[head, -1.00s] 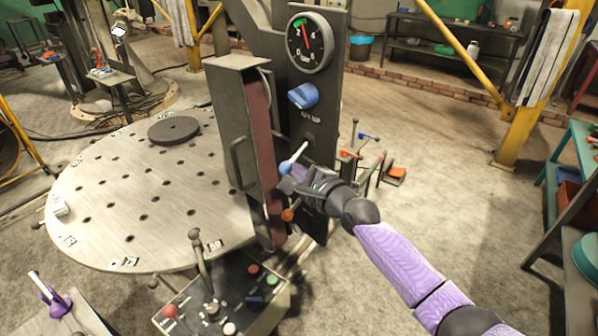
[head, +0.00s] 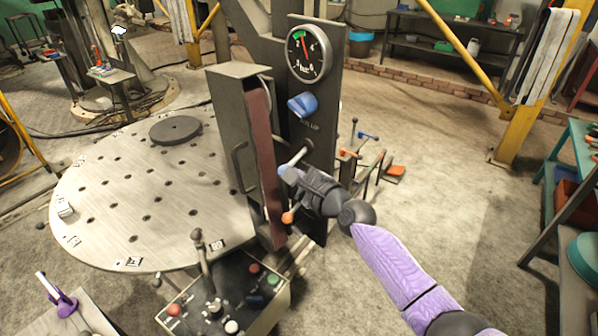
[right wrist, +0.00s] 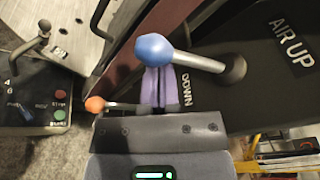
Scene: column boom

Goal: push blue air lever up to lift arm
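The blue air lever has a metal rod and a blue ball knob (right wrist: 153,48). It sticks out of the dark column panel, between the labels AIR UP and DOWN in the right wrist view. In the head view the lever (head: 299,156) points down and left, its knob partly covered by my gripper. My right gripper (head: 289,177) is at the knob. In the right wrist view its purple fingers (right wrist: 160,86) lie close together and run behind the knob, which hides their tips. Contact cannot be told.
An orange-knobbed lever (head: 288,217) sits just below. A pressure gauge (head: 309,54) and a blue knob (head: 302,105) are above on the column. A round perforated table (head: 110,190) stands left, a button box (head: 255,310) in front. Open floor lies right.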

